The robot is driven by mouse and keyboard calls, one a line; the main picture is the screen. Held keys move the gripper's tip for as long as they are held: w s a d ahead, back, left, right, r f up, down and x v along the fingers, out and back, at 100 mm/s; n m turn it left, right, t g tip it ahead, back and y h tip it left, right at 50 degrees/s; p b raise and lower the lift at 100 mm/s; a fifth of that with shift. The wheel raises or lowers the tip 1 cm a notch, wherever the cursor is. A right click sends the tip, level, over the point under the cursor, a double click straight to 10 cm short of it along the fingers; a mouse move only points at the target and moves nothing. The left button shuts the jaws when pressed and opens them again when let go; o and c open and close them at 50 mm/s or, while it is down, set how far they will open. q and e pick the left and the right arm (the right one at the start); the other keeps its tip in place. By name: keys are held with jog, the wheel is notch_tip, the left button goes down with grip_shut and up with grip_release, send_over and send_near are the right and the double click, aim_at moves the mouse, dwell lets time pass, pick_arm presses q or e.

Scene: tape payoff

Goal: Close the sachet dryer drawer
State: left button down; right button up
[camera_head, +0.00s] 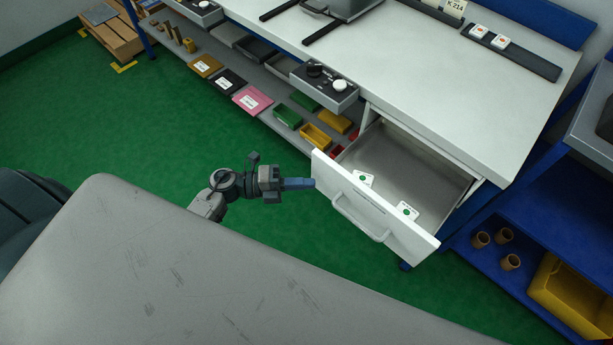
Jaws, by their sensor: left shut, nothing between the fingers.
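The drawer (346,198) is pulled open below the white worktop at the right of the picture. Its white front panel has a bar handle (361,219). My left gripper (312,184) is shut and empty. Its blue fingertips are at the left end of the drawer front; I cannot tell whether they touch it. My right gripper is not in view.
A control box (324,85) with knobs hangs at the worktop edge, left of the drawer. A lower shelf holds several coloured bins, including a yellow one (316,136). A blue shelf (535,222) stands at the right. Green floor (130,130) is open at the left.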

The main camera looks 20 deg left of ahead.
pick_arm(q)
jog(key=shift+w+d, duration=0.2)
jog(key=shift+w, duration=0.35)
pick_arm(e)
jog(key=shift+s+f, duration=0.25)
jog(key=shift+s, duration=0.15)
pick_arm(q)
jog(key=shift+w, duration=0.1)
jog(key=shift+w+d, duration=0.1)
jog(key=shift+w, duration=0.05)
jog(key=w+d+b, duration=0.1)
jog(key=w+d, duration=0.1)
jog(key=w, duration=0.3)
jog(key=w+d+b, duration=0.2)
jog(key=w, duration=0.4)
jog(key=w+d+b, duration=0.2)
jog(key=w, duration=0.4)
jog(key=shift+w+d+f, duration=0.1)
jog(key=shift+w+d, duration=0.05)
jog(key=shift+w, duration=0.05)
jog(key=shift+w+d, duration=0.1)
jog(key=shift+w, duration=0.15)
jog(key=shift+w+r, duration=0.15)
jog(key=shift+r, duration=0.2)
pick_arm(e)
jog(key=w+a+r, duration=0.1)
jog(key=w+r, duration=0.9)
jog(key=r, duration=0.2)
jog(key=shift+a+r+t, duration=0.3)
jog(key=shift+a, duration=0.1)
